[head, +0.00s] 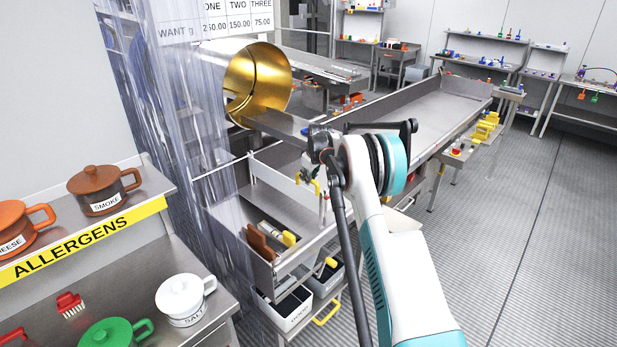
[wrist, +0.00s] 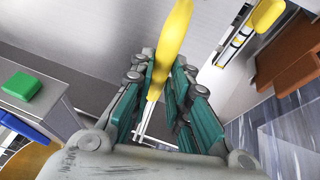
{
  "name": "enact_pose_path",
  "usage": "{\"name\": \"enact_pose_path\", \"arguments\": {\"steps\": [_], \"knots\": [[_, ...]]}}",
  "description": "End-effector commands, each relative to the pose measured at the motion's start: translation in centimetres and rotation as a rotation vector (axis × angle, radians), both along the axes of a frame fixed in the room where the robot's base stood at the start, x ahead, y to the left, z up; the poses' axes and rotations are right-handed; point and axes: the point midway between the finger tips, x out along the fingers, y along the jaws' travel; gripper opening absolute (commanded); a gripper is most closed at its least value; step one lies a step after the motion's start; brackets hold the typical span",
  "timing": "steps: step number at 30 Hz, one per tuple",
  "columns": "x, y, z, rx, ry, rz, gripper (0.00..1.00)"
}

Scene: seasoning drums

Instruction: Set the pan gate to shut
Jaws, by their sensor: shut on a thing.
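My gripper (wrist: 164,75) is shut around a yellow handle (wrist: 180,28) in the wrist view; the handle passes between the green finger pads and runs up out of the frame. In the head view, my arm reaches to the long metal pan (head: 440,100), and a bit of yellow (head: 317,186) shows beside the gripper. The fingers are mostly hidden there behind my wrist. The handle appears to belong to the pan gate, but its plate is not clearly seen. I cannot tell whether the gate stands open or shut.
A bin with brown and yellow tools (head: 263,246) is below left of my gripper. Strip curtains (head: 195,130) and an allergens shelf (head: 85,243) with pots are at left. The floor at right (head: 545,230) is clear.

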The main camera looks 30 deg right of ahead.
Motion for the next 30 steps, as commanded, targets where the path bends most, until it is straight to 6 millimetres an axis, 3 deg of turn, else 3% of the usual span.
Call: {"name": "enact_pose_path", "arguments": {"steps": [5,15,26,27,29,30], "knots": [[0.0,0.0,-1.0,0.0,0.0,0.0,0.0],[0.0,0.0,-6.1,0.001,0.001,0.0,0.0],[-0.1,0.0,-6.6,0.001,0.005,0.0,0.0],[-0.1,0.0,-6.6,0.001,0.005,0.0,0.21],[-0.1,0.0,-6.6,0.0,0.004,0.0,0.34],[-0.1,0.0,-6.6,0.001,0.004,0.0,0.36]]}}
